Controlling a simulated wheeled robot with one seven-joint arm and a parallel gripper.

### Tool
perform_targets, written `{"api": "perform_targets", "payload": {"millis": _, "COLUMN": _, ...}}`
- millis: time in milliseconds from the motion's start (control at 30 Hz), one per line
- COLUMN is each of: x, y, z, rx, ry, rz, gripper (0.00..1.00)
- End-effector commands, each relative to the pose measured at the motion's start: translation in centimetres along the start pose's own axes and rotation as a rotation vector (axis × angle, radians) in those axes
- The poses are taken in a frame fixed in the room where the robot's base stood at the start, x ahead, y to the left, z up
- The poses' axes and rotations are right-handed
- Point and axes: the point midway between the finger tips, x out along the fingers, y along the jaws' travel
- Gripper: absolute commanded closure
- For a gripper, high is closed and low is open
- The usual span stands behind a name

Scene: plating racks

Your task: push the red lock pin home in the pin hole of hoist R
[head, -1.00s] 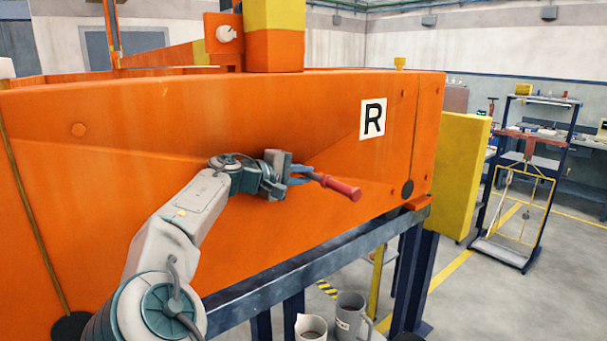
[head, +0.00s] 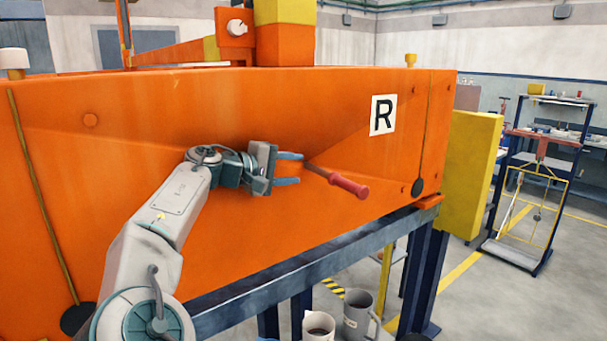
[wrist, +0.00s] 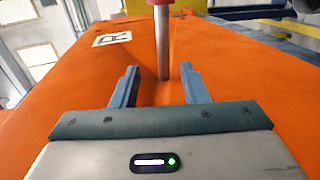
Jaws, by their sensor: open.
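The lock pin (head: 347,186) has a red handle and a thin bare metal shaft. It sticks out at a slant from the orange side panel of hoist R (head: 220,120), with its shaft end at the panel; how deep it sits I cannot tell. My gripper (head: 301,168) is open and empty, just left of the shaft, fingers pointing towards it. In the wrist view the shaft (wrist: 162,45) stands ahead between and beyond the fingertips (wrist: 162,70), apart from both. The red handle (wrist: 163,2) is cut off at the top. The hole's rim is not distinguishable.
The R label (head: 382,115) is on the panel, up and right of the pin. A blue steel beam (head: 290,262) runs below the panel. A yellow block (head: 470,175) is at the right end. Space in front of the panel is free.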

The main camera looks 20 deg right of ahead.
Motion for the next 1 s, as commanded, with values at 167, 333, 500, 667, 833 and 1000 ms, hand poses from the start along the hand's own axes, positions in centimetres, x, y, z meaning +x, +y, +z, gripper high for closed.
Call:
{"api": "perform_targets", "payload": {"millis": 167, "x": -1.4, "y": 0.0, "z": 0.0, "rx": 0.001, "ry": 0.001, "rz": 0.000, "gripper": 0.59}}
{"api": "perform_targets", "payload": {"millis": 333, "x": -1.5, "y": 0.0, "z": 0.0, "rx": 0.000, "ry": -0.001, "rz": 0.000, "gripper": 0.59}}
{"api": "perform_targets", "payload": {"millis": 500, "x": -1.6, "y": 0.0, "z": 0.0, "rx": 0.001, "ry": 0.000, "rz": 0.000, "gripper": 0.79}}
{"api": "perform_targets", "payload": {"millis": 667, "x": -2.5, "y": 0.2, "z": 0.7, "rx": 0.034, "ry": 0.011, "rz": -0.008, "gripper": 1.00}}
{"api": "perform_targets", "payload": {"millis": 833, "x": -5.4, "y": 0.5, "z": 3.5, "rx": 0.159, "ry": 0.045, "rz": -0.047, "gripper": 1.00}}
{"api": "perform_targets", "payload": {"millis": 1000, "x": -7.9, "y": 0.3, "z": 7.9, "rx": 0.338, "ry": 0.079, "rz": -0.141, "gripper": 1.00}}
